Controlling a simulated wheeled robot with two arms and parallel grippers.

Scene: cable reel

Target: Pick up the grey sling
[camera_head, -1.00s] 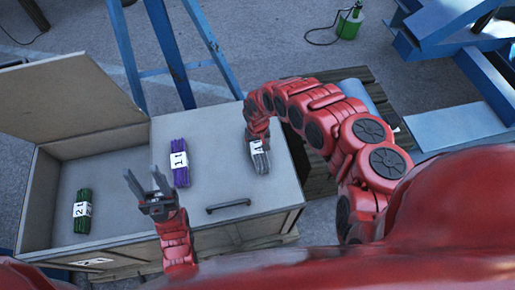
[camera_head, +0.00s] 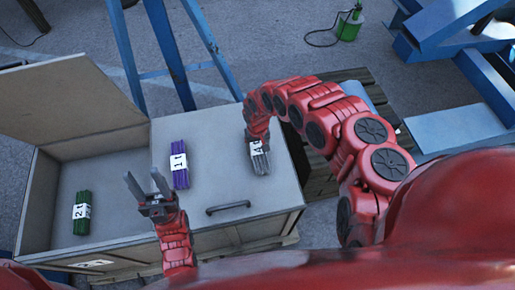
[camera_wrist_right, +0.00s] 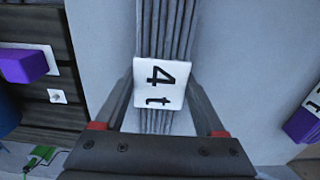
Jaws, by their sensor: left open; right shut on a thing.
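The grey sling (camera_head: 261,163) is a folded bundle with a white "4 t" label, on the right part of the closed lid of the crate. In the right wrist view the grey sling (camera_wrist_right: 167,30) runs between the two fingers. My right gripper (camera_head: 257,141) reaches down from above and is shut on the sling; its fingers (camera_wrist_right: 160,105) lie on both sides of the label. Whether the sling touches the lid is hard to tell. My left gripper (camera_head: 148,188) is open and empty, in front of the purple sling.
A purple sling (camera_head: 179,165) lies on the closed lid (camera_head: 215,180), left of the grey one. A green sling (camera_head: 82,212) lies in the open left compartment. The raised lid (camera_head: 70,100) stands behind it. Blue trestle legs (camera_head: 168,55) stand behind the crate. A wooden pallet (camera_head: 325,180) is at right.

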